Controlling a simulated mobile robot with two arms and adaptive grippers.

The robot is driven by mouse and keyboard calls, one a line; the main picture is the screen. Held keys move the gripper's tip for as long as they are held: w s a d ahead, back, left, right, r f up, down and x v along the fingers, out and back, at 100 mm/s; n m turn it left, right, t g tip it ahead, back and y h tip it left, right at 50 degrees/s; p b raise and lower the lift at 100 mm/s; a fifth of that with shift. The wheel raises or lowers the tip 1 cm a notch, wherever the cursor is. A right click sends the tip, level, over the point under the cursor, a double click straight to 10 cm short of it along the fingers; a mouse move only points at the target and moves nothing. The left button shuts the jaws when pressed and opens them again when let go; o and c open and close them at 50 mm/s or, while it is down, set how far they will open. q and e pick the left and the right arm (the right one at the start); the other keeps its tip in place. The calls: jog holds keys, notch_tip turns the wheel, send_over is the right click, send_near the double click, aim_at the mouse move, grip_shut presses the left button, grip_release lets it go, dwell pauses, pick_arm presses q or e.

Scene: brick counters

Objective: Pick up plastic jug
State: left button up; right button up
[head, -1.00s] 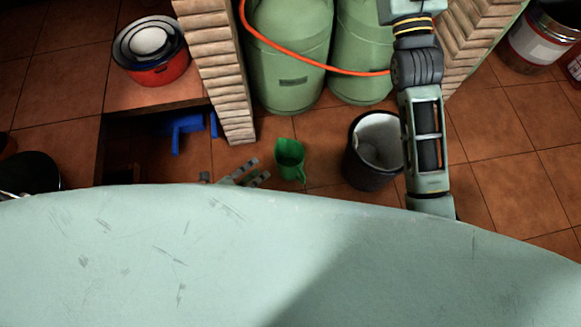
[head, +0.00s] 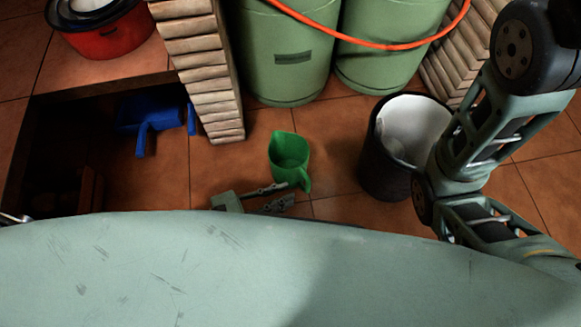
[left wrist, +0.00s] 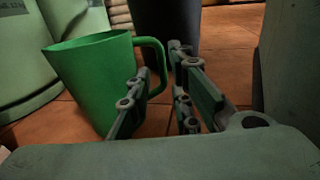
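The green plastic jug (head: 288,158) stands upright on the tiled floor, its handle toward the lower right. In the left wrist view the jug (left wrist: 95,80) is large at the left, with its handle reaching toward the fingers. My left gripper (head: 287,193) is low beside the jug, on its near side. Its two fingers are apart in the left wrist view (left wrist: 162,68), with the handle near the left finger's tip. I cannot tell whether a finger touches it. Nothing is gripped. My right arm shows at the right, but its gripper is out of view.
A black bin with a white liner (head: 410,135) stands right of the jug. Green gas cylinders (head: 285,60) with an orange hose stand behind. A brick pillar (head: 205,75) is at the left, beside a blue dustpan (head: 148,115) under a counter holding a red pot (head: 107,30).

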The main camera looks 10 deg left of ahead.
aim_at(309, 184)
pick_arm(q)
jog(key=b+x, duration=0.4)
jog(key=x, duration=0.2)
jog(key=shift+w+d+b, duration=0.2)
jog(key=shift+d+b, duration=0.1)
jog(key=shift+d, duration=0.05)
jog(key=shift+w+d, duration=0.1)
jog(key=shift+d, duration=0.2)
jog(key=shift+r, duration=0.1)
grip_shut()
